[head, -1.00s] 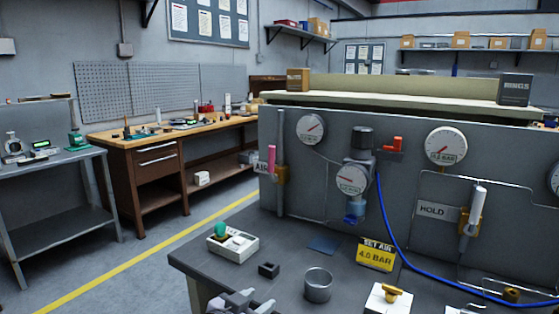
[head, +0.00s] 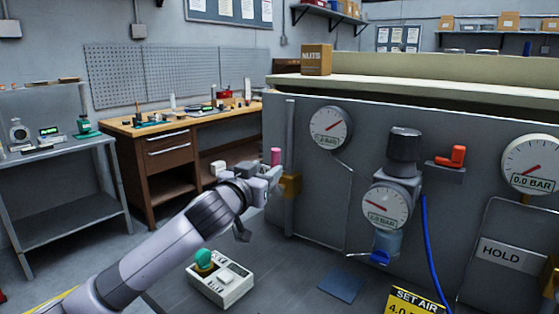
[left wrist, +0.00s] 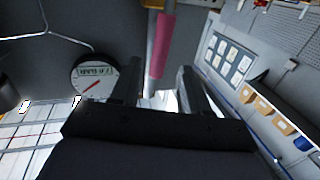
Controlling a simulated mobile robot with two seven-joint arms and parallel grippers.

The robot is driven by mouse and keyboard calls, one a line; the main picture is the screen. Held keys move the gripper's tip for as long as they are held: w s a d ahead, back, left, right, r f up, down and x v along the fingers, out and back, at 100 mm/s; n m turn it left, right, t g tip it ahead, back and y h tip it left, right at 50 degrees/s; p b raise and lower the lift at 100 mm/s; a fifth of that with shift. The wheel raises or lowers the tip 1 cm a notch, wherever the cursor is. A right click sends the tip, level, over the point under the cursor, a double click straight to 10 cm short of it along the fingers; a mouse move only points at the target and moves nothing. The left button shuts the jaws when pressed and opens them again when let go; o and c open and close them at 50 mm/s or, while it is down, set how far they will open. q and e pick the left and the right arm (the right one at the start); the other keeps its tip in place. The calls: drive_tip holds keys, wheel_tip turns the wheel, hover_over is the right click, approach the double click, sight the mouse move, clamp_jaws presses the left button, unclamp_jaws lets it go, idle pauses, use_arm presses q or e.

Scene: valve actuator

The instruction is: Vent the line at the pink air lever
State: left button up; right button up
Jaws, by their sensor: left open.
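The pink air lever (head: 276,157) stands upright at the left end of the grey panel; its top shows just past my gripper and its lower part is hidden. My left gripper (head: 270,173) is open, right beside the lever in the head view. In the left wrist view the pink lever (left wrist: 163,42) appears beyond and between the two spread fingers (left wrist: 157,82). I cannot tell whether a finger touches it. The brass valve body (head: 290,185) shows just right of the gripper. My right gripper is not in view.
A gauge (head: 331,127), a regulator (head: 387,203) with a blue hose and a red handle (head: 450,157) stick out from the panel to the right.

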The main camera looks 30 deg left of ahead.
sight(273, 164)
use_arm(q)
drive_tip(key=shift+w+a+p, duration=0.2)
drive_tip(key=shift+w+p, duration=0.05)
drive_tip(key=shift+w, duration=0.8)
drive_tip(key=shift+w+a+p, duration=0.15)
drive_tip(key=shift+w+p, duration=0.05)
drive_tip(key=shift+w, duration=0.85)
drive_tip(key=shift+w+a+p, duration=0.2)
drive_tip(key=shift+w+p, duration=0.05)
drive_tip(key=shift+w, duration=0.8)
clamp_jaws()
